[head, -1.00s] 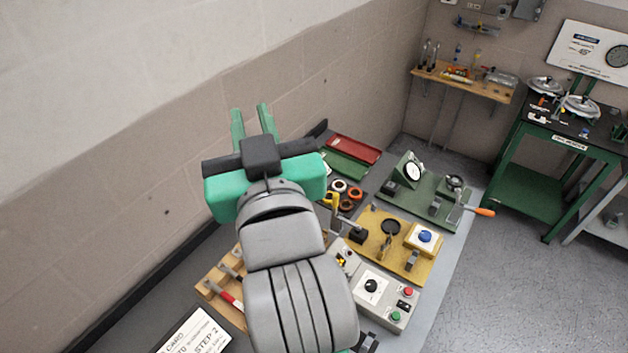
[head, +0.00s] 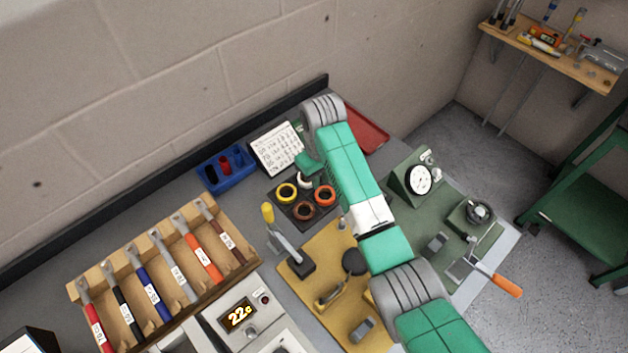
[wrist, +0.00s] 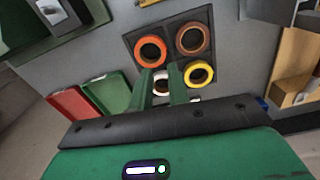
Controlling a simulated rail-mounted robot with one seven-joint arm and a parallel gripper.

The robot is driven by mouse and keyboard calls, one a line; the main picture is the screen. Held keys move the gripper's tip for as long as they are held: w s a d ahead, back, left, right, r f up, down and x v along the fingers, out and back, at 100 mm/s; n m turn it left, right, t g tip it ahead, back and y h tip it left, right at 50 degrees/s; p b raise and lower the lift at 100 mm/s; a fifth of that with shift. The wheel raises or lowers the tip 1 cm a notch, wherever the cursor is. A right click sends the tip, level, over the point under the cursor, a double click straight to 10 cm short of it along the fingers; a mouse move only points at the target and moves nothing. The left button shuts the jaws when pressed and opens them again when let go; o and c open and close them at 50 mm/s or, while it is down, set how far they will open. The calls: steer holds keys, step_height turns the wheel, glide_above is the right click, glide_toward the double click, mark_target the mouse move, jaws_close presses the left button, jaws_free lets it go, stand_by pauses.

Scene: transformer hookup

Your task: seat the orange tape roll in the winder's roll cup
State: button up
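The orange tape roll (head: 325,196) lies in a black tray (head: 290,209) with a yellow, a white and a brown roll. In the wrist view the orange roll (wrist: 150,50) is just beyond my left fingertip. My gripper (wrist: 160,68) is open and empty, its two green fingers apart, with the white roll (wrist: 161,86) showing between and behind them. In the head view my gripper (head: 307,163) is above the tray's far side, partly hidden by my arm. A black round cup-like part (head: 354,262) stands on a yellow board (head: 310,275); I cannot tell for sure that it is the winder's cup.
A blue bin (head: 227,170), white card (head: 276,148) and red tray (head: 366,128) are behind. My arm crosses the board's right side.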

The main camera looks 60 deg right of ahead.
mark_target(318, 198)
steer(key=f, duration=0.2)
steer(key=f+b, duration=0.1)
steer(key=f, duration=0.5)
steer(key=shift+w+a, duration=0.1)
steer(key=shift+a, duration=0.15)
jaws_close()
